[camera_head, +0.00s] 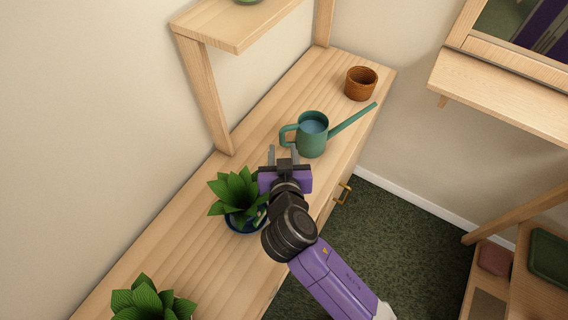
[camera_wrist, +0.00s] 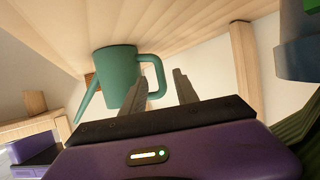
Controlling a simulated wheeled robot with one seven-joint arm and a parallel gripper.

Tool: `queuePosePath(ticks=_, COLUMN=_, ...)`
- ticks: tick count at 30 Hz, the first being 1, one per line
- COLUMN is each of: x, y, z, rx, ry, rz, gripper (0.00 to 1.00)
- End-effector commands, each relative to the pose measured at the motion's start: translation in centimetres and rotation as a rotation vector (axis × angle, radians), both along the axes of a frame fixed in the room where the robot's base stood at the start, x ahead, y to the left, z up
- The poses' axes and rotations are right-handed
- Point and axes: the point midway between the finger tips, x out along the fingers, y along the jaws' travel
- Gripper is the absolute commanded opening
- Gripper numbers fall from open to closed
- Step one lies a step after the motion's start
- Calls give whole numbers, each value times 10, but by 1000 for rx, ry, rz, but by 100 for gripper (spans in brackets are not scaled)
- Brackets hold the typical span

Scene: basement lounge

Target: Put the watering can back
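The green watering can (camera_head: 313,141) stands upright on the wooden counter (camera_head: 262,122), with its spout toward the upper right, its handle at the left and a blue surface inside. My gripper (camera_head: 283,154) is low over the counter, just nearer than the can's handle. In the wrist view, which is upside down, the can (camera_wrist: 116,76) and its loop handle show beyond my gripper (camera_wrist: 158,92). The fingers are apart with nothing clamped between them. The handle shows between the fingertips in that view; I cannot tell whether they reach around it.
A potted plant (camera_head: 233,191) in a blue pot is close to the left of my gripper. Another plant (camera_head: 146,299) is at the lower left. A brown pot (camera_head: 361,84) stands beyond the can. A raised shelf (camera_head: 236,24) stands over the counter at the upper left.

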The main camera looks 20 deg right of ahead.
Motion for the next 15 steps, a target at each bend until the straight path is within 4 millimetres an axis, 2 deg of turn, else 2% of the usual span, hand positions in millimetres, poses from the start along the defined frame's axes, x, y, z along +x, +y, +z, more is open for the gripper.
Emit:
queuePosePath(ticks=1, x=-10, y=3, z=3, rx=-1, ry=-1, rz=1, gripper=36)
queuePosePath(ticks=6, x=-35, y=12, z=14, rx=0, ry=0, rz=1, gripper=36)
queuePosePath(ticks=15, x=-53, y=18, z=23, rx=0, ry=0, rz=-1, gripper=36)
